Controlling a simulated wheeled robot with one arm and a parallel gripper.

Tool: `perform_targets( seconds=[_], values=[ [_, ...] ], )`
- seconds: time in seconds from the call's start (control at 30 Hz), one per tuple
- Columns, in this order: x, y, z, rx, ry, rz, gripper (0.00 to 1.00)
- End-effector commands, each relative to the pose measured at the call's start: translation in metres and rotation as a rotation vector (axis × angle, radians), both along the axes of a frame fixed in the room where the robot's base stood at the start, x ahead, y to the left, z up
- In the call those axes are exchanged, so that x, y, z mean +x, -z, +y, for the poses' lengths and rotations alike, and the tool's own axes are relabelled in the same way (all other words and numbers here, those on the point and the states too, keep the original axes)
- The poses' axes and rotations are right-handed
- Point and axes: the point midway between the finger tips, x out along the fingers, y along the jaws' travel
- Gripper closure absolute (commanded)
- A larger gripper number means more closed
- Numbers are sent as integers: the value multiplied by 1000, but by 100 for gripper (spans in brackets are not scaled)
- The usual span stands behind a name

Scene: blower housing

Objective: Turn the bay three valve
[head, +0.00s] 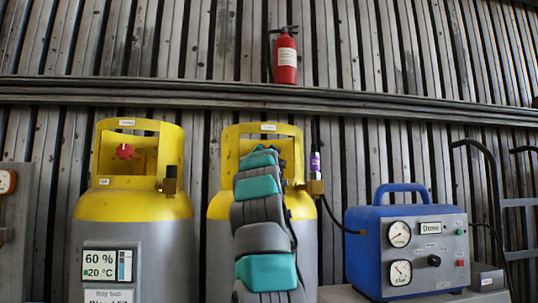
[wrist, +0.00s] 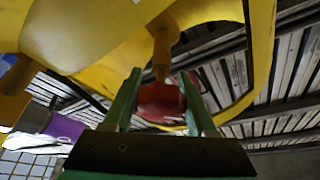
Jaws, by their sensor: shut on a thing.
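In the wrist view, a red valve knob (wrist: 160,100) sits on a brass-coloured stem inside a yellow cylinder collar (wrist: 262,45). My gripper (wrist: 160,82) has its two green fingers on either side of the knob and is shut on it. In the head view, the middle grey-and-yellow cylinder (head: 219,203) stands behind my grey-and-teal arm. The arm hides its knob, its front plate and my gripper. The left cylinder (head: 132,206) shows its own red knob (head: 125,151) and a display plate whose small label seems to read "Bay two".
A blue-and-grey unit with two gauges (head: 405,245) stands to the right, with a hose from the middle cylinder's side fitting. A purple-labelled part (head: 315,163) rises beside that fitting. A red extinguisher (head: 286,57) is on the wall above. A hand-truck frame (head: 480,165) is at far right.

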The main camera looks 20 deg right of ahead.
Motion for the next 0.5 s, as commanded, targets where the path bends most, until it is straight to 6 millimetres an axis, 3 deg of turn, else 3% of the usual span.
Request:
perform_targets(
  seconds=[0.5],
  values=[
    [0,0,-1,44,1,-13,99]
  ],
)
